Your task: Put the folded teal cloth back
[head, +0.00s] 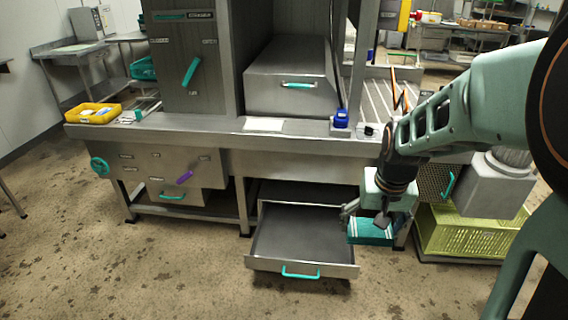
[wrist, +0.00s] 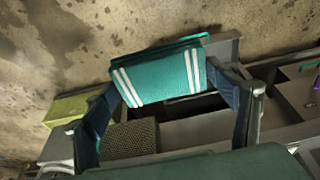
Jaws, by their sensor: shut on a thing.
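The folded teal cloth (head: 371,233), with white stripes, is held between the two fingers of my gripper (head: 366,214). In the wrist view, the cloth (wrist: 158,75) spans the gap between the fingertips of my gripper (wrist: 166,84), its stripes near both ends. In the head view the cloth hangs in the air at the right side of a pulled-out drawer (head: 302,236). I cannot tell whether it overlaps the drawer's right wall. The drawer has a dark, empty floor and a teal front handle (head: 300,272).
A yellow-green crate (head: 455,235) stands on the right. A yellow tray (head: 93,113) is at the left end. The floor in front is clear.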

